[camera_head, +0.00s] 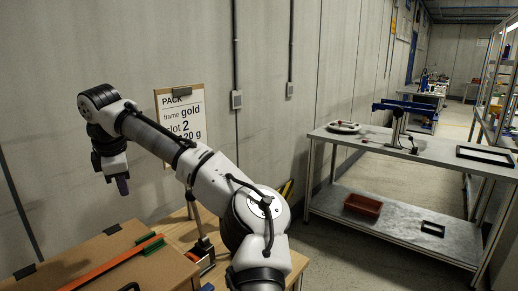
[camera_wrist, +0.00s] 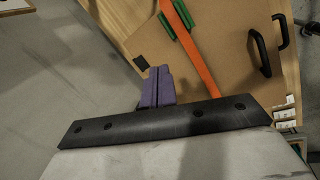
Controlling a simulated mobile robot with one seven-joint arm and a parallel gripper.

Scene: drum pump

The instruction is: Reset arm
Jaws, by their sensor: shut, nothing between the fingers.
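My gripper (camera_head: 122,186) hangs at the end of my raised arm at the left in the head view, pointing down. In the wrist view its purple fingers (camera_wrist: 157,88) are together with nothing between them. It is above and apart from the wooden bench (camera_head: 172,230), near the wall. My arm is bent, with its elbow at the lower middle of the head view.
A brown board (camera_head: 90,258) with an orange bar (camera_head: 122,264) and green piece (camera_head: 149,245) lies on the bench. A PACK sign (camera_head: 180,112) stands behind my arm. A metal table (camera_head: 440,150) at the right holds a blue-topped device (camera_head: 404,108); a red bin (camera_head: 362,205) sits below.

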